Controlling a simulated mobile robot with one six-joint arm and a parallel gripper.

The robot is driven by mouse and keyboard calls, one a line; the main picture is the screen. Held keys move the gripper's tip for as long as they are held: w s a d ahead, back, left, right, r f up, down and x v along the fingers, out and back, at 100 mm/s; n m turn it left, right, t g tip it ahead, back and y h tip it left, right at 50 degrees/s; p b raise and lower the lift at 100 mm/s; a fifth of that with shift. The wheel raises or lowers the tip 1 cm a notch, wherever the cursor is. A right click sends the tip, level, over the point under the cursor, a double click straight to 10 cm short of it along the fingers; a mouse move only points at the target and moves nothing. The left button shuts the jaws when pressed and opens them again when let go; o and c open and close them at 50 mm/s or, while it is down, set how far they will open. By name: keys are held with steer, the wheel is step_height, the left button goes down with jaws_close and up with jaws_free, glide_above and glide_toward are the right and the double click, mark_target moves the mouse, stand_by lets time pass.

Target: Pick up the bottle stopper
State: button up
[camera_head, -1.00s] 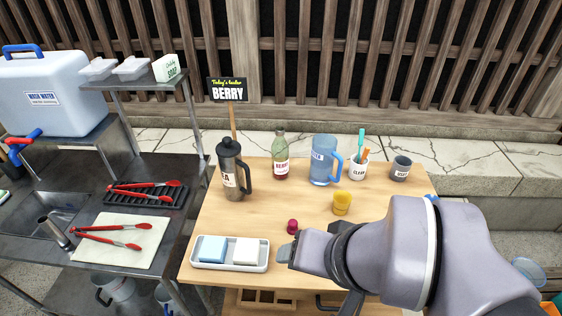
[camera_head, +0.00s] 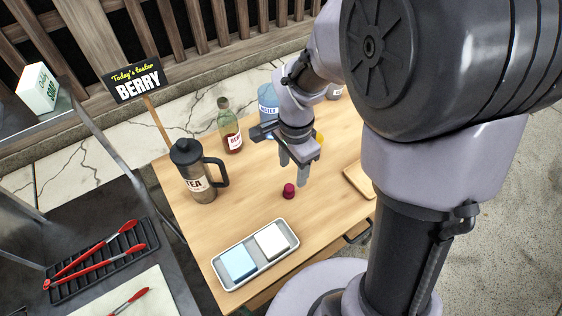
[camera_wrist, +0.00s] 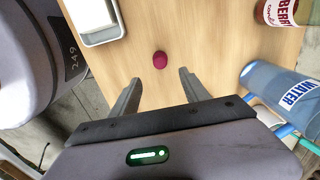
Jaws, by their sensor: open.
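The bottle stopper (camera_head: 289,191) is a small dark red, rounded piece on the wooden table, between the white tray and my gripper. My gripper (camera_head: 294,176) is open and empty above the table, its fingers pointing down close to the stopper. In the wrist view the stopper (camera_wrist: 160,60) lies just beyond the gap between the two fingertips (camera_wrist: 157,78), apart from both. The berry bottle (camera_head: 230,128) stands upright at the back of the table; its label shows at the top right of the wrist view (camera_wrist: 283,12).
A white tray (camera_head: 226,285) with blue and white blocks is at the front. A tea press (camera_head: 197,177) stands at the left and a blue water pitcher (camera_head: 267,103) behind my gripper. A wooden board (camera_head: 357,181) lies at right. The table around the stopper is clear.

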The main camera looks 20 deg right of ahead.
mark_target(290, 186)
steer(key=f+b, duration=0.4)
steer(key=f, duration=0.5)
steer(key=shift+a+f, duration=0.2)
steer(key=shift+r, duration=0.2)
steer(key=shift+c, duration=0.2)
jaws_close()
